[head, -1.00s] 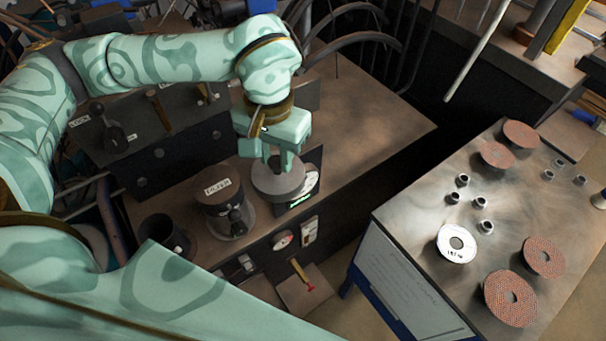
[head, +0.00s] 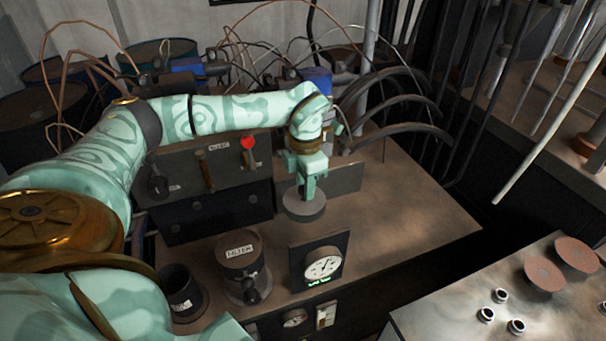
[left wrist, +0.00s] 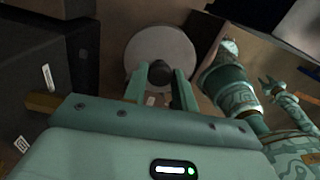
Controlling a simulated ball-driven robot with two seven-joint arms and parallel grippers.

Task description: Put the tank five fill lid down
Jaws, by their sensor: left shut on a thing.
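The fill lid, a round grey disc (head: 304,206), hangs under my left gripper (head: 309,186) in the head view, behind the gauge box. In the left wrist view the lid (left wrist: 160,47) is a pale disc with a dark knob (left wrist: 160,73), and the fingers of my left gripper (left wrist: 160,92) are shut on this knob. The lid looks level. I cannot tell whether it touches the bench top. My right gripper is outside the head view. An arm of mine with a small fork-like end (left wrist: 271,88) shows at the right of the left wrist view, too small to read.
A capped filter pot (head: 240,262) and an open dark cup (head: 181,290) stand left of the gauge box (head: 318,262). A dark panel with levers (head: 215,190) stands behind. The bench top (head: 400,215) right of the lid is clear. Reddish discs (head: 544,273) lie on the right table.

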